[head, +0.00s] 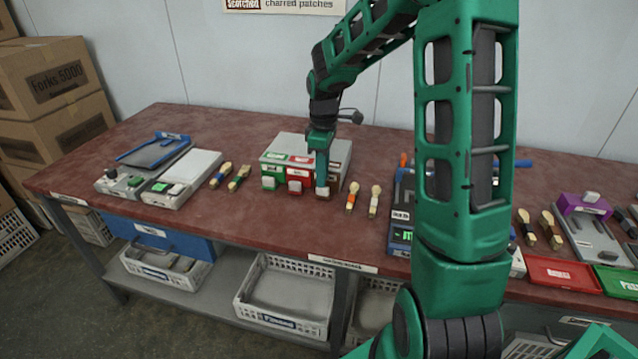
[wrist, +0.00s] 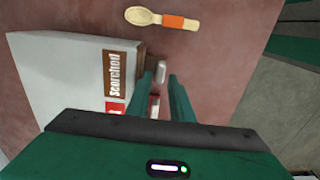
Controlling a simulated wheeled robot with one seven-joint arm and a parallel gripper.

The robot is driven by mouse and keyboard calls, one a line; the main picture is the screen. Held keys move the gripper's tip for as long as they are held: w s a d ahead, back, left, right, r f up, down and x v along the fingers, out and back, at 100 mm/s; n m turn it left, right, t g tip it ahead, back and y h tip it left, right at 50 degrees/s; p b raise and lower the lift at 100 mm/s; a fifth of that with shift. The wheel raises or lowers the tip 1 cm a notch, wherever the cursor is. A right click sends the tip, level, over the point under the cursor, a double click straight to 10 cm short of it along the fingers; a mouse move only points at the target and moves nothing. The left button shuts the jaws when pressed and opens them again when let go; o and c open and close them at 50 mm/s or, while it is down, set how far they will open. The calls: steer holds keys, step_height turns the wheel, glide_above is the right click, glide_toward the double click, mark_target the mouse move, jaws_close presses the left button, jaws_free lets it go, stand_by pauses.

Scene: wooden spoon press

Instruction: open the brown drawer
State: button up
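A small grey drawer box (head: 340,152) stands on the bench with green, red and brown drawers side by side. The brown drawer (head: 322,186) is the rightmost and looks shut, with a pale knob on its front. In the wrist view the box top carries a brown "Scorched" label (wrist: 121,73), and the brown drawer's pale knob (wrist: 161,71) shows between my fingertips. My gripper (head: 321,181) points down at the brown drawer's front and partly hides it. Its fingers (wrist: 160,80) are apart; whether they touch the knob cannot be told.
The red drawer (head: 296,180) and green drawer (head: 271,176) sit just to the left. An orange-banded wooden spoon (head: 352,195) lies just right of the box, with another spoon (head: 374,201) beside it. The bench (head: 290,228) is clear in front of the drawers.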

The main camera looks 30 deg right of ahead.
mark_target(332, 183)
steer(key=shift+f, duration=1.45)
